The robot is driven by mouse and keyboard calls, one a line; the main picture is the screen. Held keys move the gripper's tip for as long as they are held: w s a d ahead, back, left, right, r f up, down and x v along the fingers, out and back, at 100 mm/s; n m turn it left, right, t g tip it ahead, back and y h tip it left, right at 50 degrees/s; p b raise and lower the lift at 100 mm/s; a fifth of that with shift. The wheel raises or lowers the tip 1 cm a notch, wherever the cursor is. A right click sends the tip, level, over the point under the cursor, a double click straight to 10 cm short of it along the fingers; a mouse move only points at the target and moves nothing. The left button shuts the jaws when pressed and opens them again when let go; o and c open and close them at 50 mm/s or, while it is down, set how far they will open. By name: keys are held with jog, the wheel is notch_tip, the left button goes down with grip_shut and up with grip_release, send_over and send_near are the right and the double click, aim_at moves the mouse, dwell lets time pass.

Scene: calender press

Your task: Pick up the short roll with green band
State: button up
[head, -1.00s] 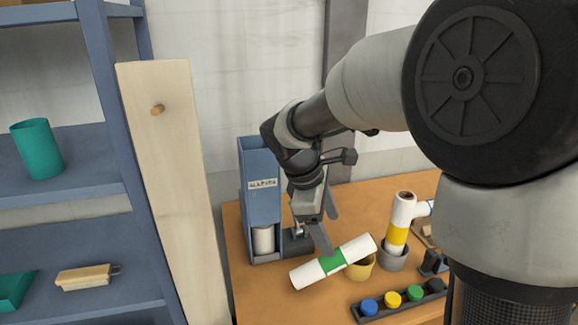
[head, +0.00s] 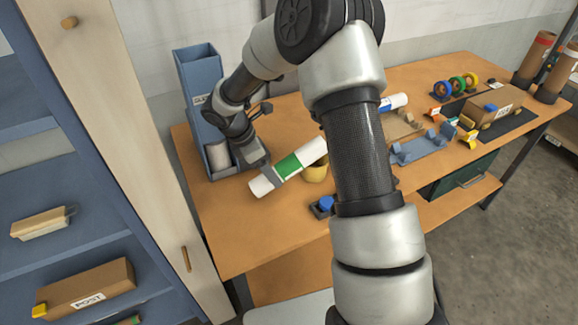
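My gripper (head: 268,175) is down at the roll's left part, with a grey finger crossing the white just left of the green band. The other finger is hidden, so I cannot tell whether the gripper is closed on the roll. My arm hides the roll's surroundings to the right.
A blue dispenser (head: 200,78) with a white roll (head: 218,155) at its base stands just left of my gripper. A blue cap (head: 326,203) in a dark rack is near the front edge. Shelves (head: 60,190) and a wooden board (head: 130,130) stand left.

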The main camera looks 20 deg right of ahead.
jog(key=shift+w+p+x, duration=0.1)
jog(key=shift+p+x, duration=0.05)
jog(key=shift+x, duration=1.45)
jog(key=shift+w+p+x, duration=0.15)
jog(key=shift+x, duration=1.45)
jog(key=shift+d+r, duration=0.15)
jog(key=shift+d, duration=0.05)
jog(key=c, duration=1.4)
